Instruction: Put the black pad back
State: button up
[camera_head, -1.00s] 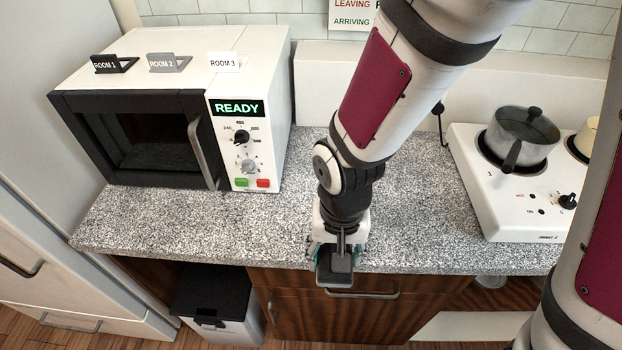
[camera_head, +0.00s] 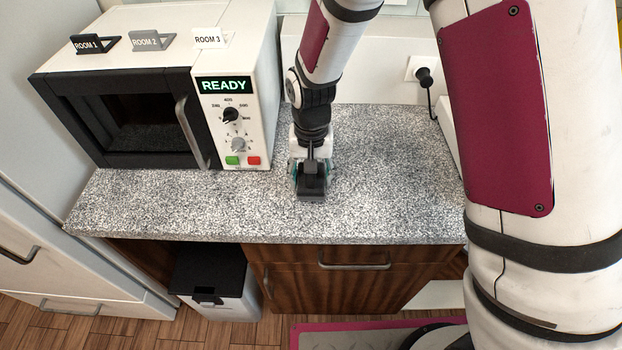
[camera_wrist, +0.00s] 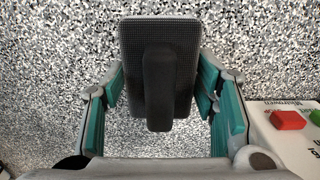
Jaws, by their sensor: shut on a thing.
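The black pad (camera_head: 312,187) is a dark block with an upright black grip, over the speckled counter to the right of the microwave. In the wrist view the pad (camera_wrist: 130,45) is a dark, textured, rounded rectangle, partly covered by its black grip (camera_wrist: 159,85). My gripper (camera_head: 311,174) is shut on the pad, with its teal-lined fingers at the pad's left and right sides in the wrist view (camera_wrist: 160,80). I cannot tell whether the pad touches the counter or hangs just above it.
The microwave (camera_head: 140,75) stands at left, showing READY, with room tags (camera_head: 152,40) on top. Its green and red buttons (camera_wrist: 288,120) are close in the wrist view. The counter (camera_head: 400,180) is clear right of my gripper. A black-lidded bin (camera_head: 208,275) stands below.

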jog(key=shift+f, duration=0.9)
jog(key=shift+f, duration=0.15)
jog(key=o, duration=1.1)
jog(key=shift+o, duration=0.2)
